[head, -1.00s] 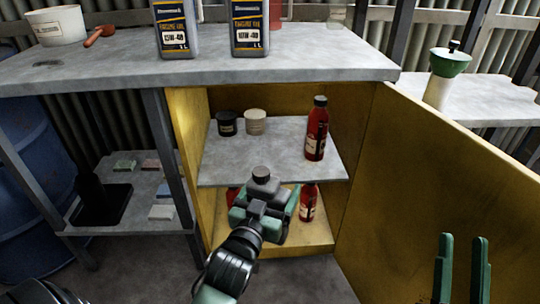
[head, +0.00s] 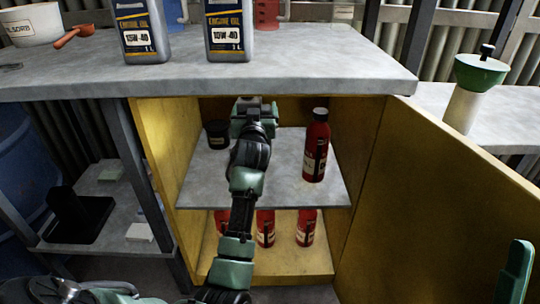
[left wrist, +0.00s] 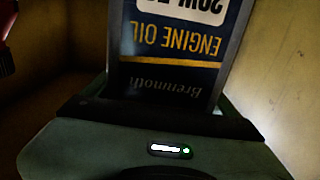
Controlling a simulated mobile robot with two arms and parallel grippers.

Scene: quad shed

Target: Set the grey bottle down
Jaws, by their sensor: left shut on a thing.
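My left gripper (head: 253,118) reaches into the yellow cabinet, above the back of its upper grey shelf (head: 290,185). It is shut on the grey bottle (left wrist: 180,50), an engine oil bottle with a dark blue label. The label reads upside down in the left wrist view. In the head view the bottle is mostly or wholly hidden behind my gripper, so I cannot tell whether its base touches the shelf.
On the upper shelf stand a black tin (head: 217,134) at left and a red bottle (head: 316,150) at right. Three red bottles (head: 265,229) stand below. The yellow door (head: 430,200) is open at right. Two engine oil bottles (head: 228,30) stand on the worktop (head: 330,65).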

